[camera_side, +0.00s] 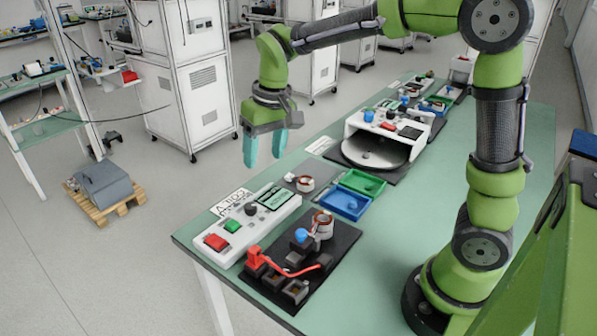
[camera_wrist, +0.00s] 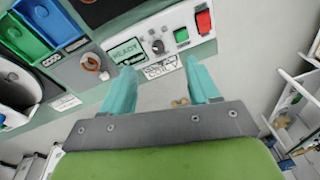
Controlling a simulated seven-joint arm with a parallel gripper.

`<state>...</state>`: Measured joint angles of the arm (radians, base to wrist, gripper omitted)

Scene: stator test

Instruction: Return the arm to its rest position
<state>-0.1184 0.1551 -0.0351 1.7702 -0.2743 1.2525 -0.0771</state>
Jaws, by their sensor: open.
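My green arm reaches over the green table (camera_side: 420,180). My gripper (camera_side: 264,148) has two teal fingers, set apart with nothing between them. It hangs in the air at the table's far left edge, behind the white control box (camera_side: 250,222). In the wrist view the open fingers (camera_wrist: 160,92) point toward that box (camera_wrist: 160,45), which has a lit display reading "READY", a dark knob, a green button and a red button.
A black plate (camera_side: 300,265) with a red clamp and a copper-wound ring stands at the front. Blue (camera_side: 345,203) and green (camera_side: 362,183) trays and a turntable unit (camera_side: 375,150) lie further back. A ring (camera_side: 305,183) sits on a grey pad.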

